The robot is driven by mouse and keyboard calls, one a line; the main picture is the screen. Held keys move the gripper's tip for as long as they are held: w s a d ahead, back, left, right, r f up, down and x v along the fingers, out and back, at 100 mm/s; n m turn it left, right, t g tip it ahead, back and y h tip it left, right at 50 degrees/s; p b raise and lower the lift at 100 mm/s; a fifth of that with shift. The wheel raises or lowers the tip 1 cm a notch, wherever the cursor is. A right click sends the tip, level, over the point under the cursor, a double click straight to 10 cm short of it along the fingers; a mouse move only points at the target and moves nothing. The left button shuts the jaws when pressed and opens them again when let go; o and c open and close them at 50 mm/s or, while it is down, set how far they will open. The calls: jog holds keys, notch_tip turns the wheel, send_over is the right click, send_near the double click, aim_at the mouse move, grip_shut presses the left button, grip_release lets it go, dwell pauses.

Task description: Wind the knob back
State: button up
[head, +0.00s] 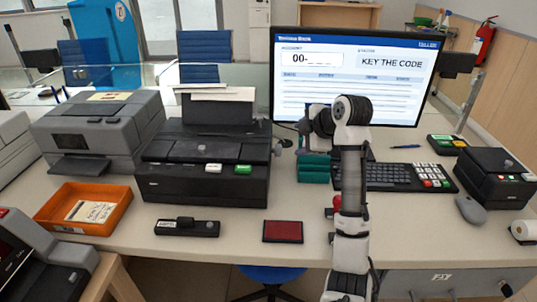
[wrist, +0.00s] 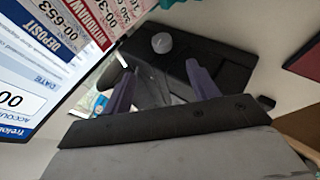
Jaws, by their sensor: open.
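The black printer (head: 205,165) stands left of the monitor, with a small grey knob (head: 278,148) on its right side. In the wrist view the knob (wrist: 162,42) is a pale round cap against the dark printer side. My gripper (wrist: 160,65) is open, its two purple fingers apart and pointing toward the printer. The knob shows just beyond the gap between the fingertips, with nothing held. I cannot tell the exact distance to it. In the head view my arm hides much of the gripper.
The monitor (head: 355,75) stands close behind my arm, and printed slips (wrist: 75,25) show near the gripper. A teal stack (head: 313,167) is just right of the knob. The keyboard (head: 390,177), orange tray (head: 112,228) and red pad (head: 283,231) lie on the counter.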

aim_at(280, 146)
jog(key=p+x, duration=0.2)
jog(key=x, duration=1.1)
jog(key=shift+w+a+f+p, duration=0.1)
jog(key=shift+a+f+p, duration=0.1)
jog(key=shift+f+p, duration=0.15)
jog(key=shift+c, duration=0.5)
jog(key=c, duration=0.9)
jog(key=shift+r+g+p, duration=0.4)
jog(key=shift+g+p, duration=0.2)
jog(key=shift+p, duration=0.55)
jog(key=shift+w+f+m+g+p, duration=0.15)
jog(key=shift+m+g+p, duration=0.15)
jog(key=shift+g+p, duration=0.45)
jog(key=shift+f, duration=0.15)
